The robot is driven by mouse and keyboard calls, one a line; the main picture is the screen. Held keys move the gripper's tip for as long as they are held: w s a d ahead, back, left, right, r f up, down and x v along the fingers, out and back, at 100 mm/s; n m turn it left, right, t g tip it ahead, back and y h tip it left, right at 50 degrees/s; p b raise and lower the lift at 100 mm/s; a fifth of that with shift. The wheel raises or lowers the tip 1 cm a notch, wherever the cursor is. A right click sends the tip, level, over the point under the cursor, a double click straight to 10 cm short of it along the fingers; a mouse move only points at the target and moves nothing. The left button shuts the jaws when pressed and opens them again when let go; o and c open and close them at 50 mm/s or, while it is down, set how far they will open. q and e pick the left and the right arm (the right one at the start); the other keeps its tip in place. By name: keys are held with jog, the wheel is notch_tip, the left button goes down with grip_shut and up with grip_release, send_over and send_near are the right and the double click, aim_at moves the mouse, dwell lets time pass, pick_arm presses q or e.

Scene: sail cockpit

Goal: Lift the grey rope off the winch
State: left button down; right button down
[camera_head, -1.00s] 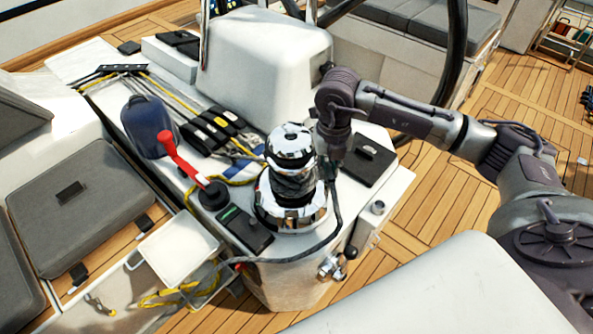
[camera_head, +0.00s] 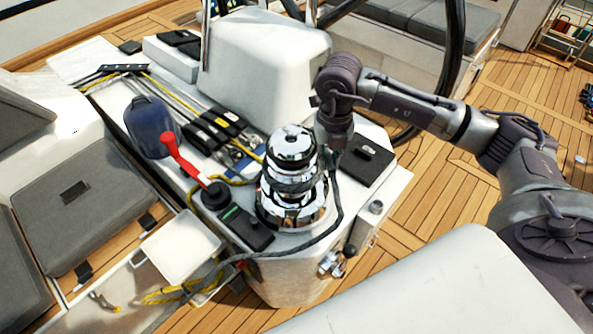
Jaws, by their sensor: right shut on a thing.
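The chrome winch (camera_head: 291,205) stands on the white pedestal in the middle of the view. The grey rope (camera_head: 338,210) hangs from my right gripper, curves down in front of the winch base and runs to the lower left. Some grey rope still lies around the winch drum, below the top cap; the number of turns is hard to tell. My right gripper (camera_head: 329,160) is just right of the winch, near the height of its upper part, pointing down and shut on the rope. Its fingertips are small and partly hidden. My left gripper is not in view.
A red-handled lever (camera_head: 180,157) and a black switch panel (camera_head: 245,228) are left of the winch. A black hatch plate (camera_head: 365,162) lies right of the gripper. Black clutches (camera_head: 215,128) sit behind.

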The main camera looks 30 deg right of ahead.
jog(key=shift+r+p, duration=1.2)
jog(key=shift+r, duration=0.9)
jog(key=shift+r+p, duration=1.25)
jog(key=shift+r, duration=0.85)
jog(key=shift+r+p, duration=1.25)
jog(key=shift+r, duration=0.85)
